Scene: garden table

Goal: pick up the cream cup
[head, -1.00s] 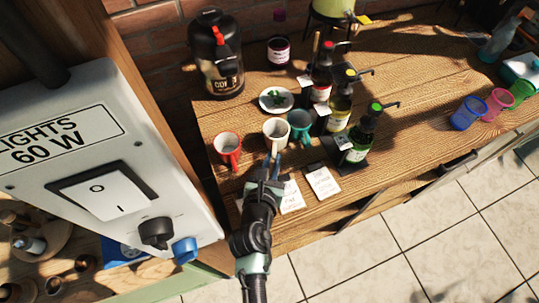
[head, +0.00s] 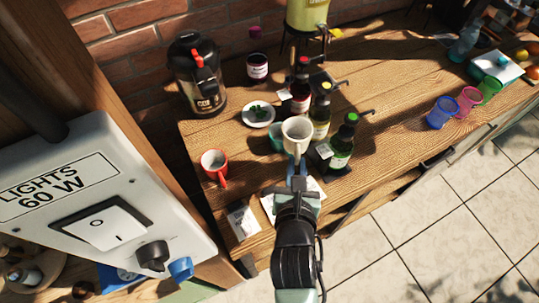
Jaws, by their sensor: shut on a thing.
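The cream cup (head: 297,131) is in the middle of the head view, upright, with its open mouth toward the camera. My gripper (head: 297,167) is at its near side and shut on it, around the handle area; the fingertips are partly hidden. The cup appears raised above the wooden table (head: 350,190) and covers part of the teal cup (head: 276,138) behind it.
A red cup (head: 215,166) stands to the left. A white saucer (head: 258,114) with green leaves lies behind. Several pump bottles, including a green one (head: 342,143), stand close on the right. Paper cards (head: 242,219) lie near the front edge.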

